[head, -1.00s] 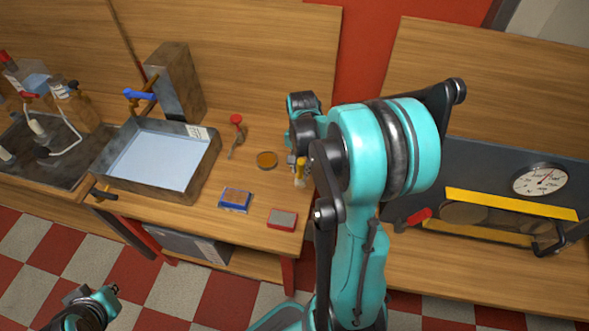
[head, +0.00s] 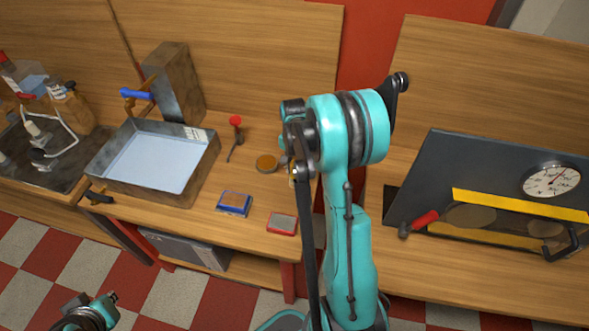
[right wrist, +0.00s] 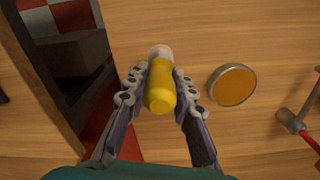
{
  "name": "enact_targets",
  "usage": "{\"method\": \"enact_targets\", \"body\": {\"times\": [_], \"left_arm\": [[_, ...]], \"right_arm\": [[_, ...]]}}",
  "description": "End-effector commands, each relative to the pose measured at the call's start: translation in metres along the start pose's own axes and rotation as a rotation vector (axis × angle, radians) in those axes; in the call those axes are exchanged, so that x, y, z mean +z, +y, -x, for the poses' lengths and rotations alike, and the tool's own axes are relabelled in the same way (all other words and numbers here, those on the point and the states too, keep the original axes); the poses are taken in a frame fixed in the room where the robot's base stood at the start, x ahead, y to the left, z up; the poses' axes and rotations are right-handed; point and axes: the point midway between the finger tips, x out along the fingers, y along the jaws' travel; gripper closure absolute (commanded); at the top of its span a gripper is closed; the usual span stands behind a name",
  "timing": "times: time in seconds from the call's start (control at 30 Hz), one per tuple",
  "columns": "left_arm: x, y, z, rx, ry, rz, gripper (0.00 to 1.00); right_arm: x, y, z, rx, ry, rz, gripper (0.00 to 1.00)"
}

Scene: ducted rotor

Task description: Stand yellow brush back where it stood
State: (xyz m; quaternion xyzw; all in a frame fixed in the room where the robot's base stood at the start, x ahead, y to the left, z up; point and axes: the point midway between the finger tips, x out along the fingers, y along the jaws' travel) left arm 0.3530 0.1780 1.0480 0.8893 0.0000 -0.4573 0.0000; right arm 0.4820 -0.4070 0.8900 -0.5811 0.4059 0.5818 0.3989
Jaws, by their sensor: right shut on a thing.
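The yellow brush (right wrist: 161,88) is between the fingers of my right gripper (right wrist: 160,76) in the right wrist view. Its yellow end faces the camera and its pale end points away, toward the wooden counter. I cannot tell whether it touches the counter. In the head view only a bit of yellow (head: 292,180) shows beside my right arm, which hides most of the gripper, over the counter's right end. My left gripper (head: 112,298) is at the bottom left, over the floor and away from the brush; its finger opening is too small to judge.
A round amber-filled tin (right wrist: 232,86) lies close beside the brush. A red-handled tool (head: 236,132), a blue-edged block (head: 234,203) and a red-edged block (head: 282,223) lie on the counter (head: 190,222). A metal basin (head: 187,186) stands left. A gap separates the gauge panel's counter.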

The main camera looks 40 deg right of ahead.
Motion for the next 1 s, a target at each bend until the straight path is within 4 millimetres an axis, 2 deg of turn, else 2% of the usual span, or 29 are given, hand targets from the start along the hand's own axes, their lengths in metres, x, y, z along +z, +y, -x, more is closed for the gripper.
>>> {"method": "enact_targets", "body": {"times": [0.13,0.17,0.2,0.23,0.53,0.63,0.77,1.0], "left_arm": [[0.002,0.0,-0.003,0.0,0.0,0.0,1.0],[0.002,0.0,-0.003,0.0,0.0,0.0,1.0],[0.002,0.0,-0.002,0.0,0.0,0.0,1.0],[0.002,0.0,-0.002,0.0,0.0,0.0,1.0],[0.001,0.0,-0.002,0.0,0.0,0.0,1.0],[-0.002,0.0,0.002,0.0,0.0,0.0,1.0],[-0.006,0.0,0.008,0.0,0.0,0.0,1.0],[-0.015,0.0,0.021,0.0,0.0,0.0,1.0]], "right_arm": [[0.0,0.0,-0.004,0.0,0.0,0.0,1.0],[0.0,0.0,-0.004,0.0,0.0,0.0,0.71],[0.0,0.0,-0.003,0.0,0.0,0.0,0.6],[0.0,0.0,-0.003,0.0,0.0,0.0,0.55],[0.0,0.0,-0.002,0.0,0.0,0.0,0.55],[0.0,0.0,0.005,0.0,0.0,0.0,0.55],[0.0,0.0,0.027,0.0,0.0,0.0,0.55],[0.0,0.0,0.082,0.0,0.0,0.0,0.55]]}}
